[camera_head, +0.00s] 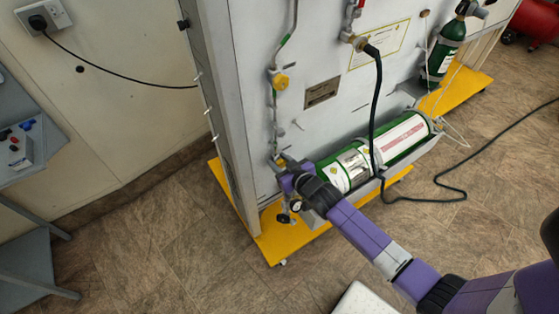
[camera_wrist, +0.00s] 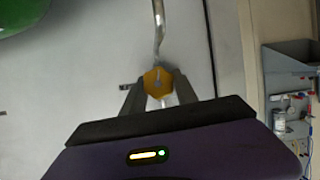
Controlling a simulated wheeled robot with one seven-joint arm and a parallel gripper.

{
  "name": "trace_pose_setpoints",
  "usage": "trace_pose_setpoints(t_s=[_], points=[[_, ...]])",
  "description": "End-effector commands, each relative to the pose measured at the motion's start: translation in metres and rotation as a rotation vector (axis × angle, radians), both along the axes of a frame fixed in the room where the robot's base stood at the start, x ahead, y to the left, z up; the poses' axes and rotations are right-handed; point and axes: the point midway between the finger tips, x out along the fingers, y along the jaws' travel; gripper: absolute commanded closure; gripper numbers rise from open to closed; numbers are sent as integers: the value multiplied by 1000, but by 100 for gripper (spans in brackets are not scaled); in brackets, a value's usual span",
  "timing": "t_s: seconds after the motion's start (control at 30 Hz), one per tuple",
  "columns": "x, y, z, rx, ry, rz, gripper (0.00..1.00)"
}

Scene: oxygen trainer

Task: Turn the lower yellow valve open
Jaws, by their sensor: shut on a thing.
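The lower yellow valve (camera_wrist: 157,80) shows in the wrist view as a yellow knob on a thin metal pipe (camera_wrist: 159,30). My gripper (camera_wrist: 158,88) is shut on it, with one dark finger on each side of the knob. In the head view my gripper (camera_head: 285,173) is at the lower left of the grey panel (camera_head: 330,60), and it hides most of this valve. The upper yellow valve (camera_head: 281,82) sits higher on the same pipe run, clear of my gripper. How far the lower valve is turned cannot be told.
A green and white cylinder (camera_head: 400,139) lies right of my gripper, on the panel's yellow base (camera_head: 275,240). A black hose (camera_head: 377,100) hangs in front of it. Gauges (camera_head: 284,218) sit just below my gripper. A grey bench (camera_head: 35,150) stands left. Open floor lies in front.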

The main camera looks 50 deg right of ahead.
Motion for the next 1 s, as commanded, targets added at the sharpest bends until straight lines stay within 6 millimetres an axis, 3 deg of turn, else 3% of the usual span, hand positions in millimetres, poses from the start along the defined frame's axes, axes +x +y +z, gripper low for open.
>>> trace_pose_setpoints(t_s=[0.4, 1.0], points=[[0, 0, -1, -174, 51, -3, 100], [0, 1, -1, -214, 64, 0, 100]])
